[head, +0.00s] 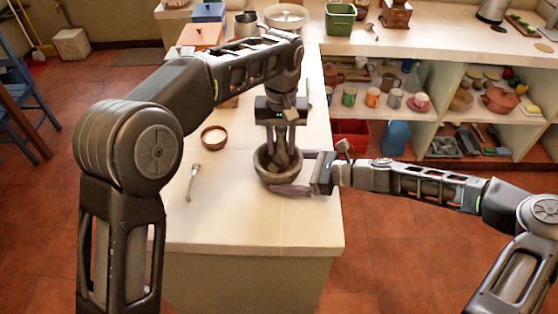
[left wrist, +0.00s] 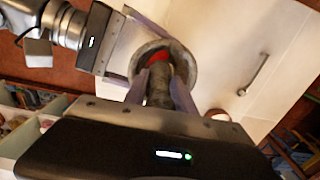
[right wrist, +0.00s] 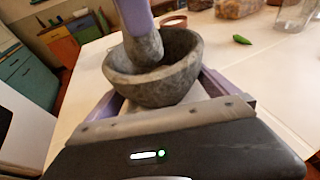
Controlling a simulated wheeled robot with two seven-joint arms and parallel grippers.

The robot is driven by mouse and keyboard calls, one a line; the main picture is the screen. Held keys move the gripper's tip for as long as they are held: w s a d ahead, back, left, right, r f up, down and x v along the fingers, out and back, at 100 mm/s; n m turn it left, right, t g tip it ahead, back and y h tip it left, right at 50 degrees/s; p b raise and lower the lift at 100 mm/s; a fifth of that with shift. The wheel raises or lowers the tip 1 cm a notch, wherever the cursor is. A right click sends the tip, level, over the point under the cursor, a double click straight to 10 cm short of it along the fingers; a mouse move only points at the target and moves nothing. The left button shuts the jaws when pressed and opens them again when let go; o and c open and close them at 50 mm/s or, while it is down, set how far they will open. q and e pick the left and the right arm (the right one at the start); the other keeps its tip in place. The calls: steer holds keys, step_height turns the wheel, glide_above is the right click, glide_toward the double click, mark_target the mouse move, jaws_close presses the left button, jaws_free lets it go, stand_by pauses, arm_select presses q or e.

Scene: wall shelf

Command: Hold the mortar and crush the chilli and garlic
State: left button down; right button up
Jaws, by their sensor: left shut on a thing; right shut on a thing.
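The grey stone mortar (head: 262,171) stands upright on the counter. My right gripper (head: 290,173) is shut on it, one purple finger on each side of the bowl, as the right wrist view of the mortar (right wrist: 160,92) also shows. My left gripper (head: 280,138) is above the mortar, shut on the stone pestle (head: 283,157). The pestle points down with its lower end inside the bowl; it also shows in the left wrist view (left wrist: 158,90). Something red, perhaps the chilli (left wrist: 159,57), lies in the mortar beside the pestle. I cannot make out any garlic.
A small brown bowl (head: 213,138) and a spoon (head: 193,181) are on the counter left of the mortar. A green chilli (right wrist: 242,39) lies on the counter. The counter's front part is clear. A shelf unit (head: 440,148) with cups and pots stands at the right.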

mark_target(281, 130)
arm_select(q)
steer(key=shift+r, duration=2.35)
arm_select(e)
steer(key=shift+r, duration=0.1)
steer(key=o, duration=0.5)
steer(key=v, duration=1.2)
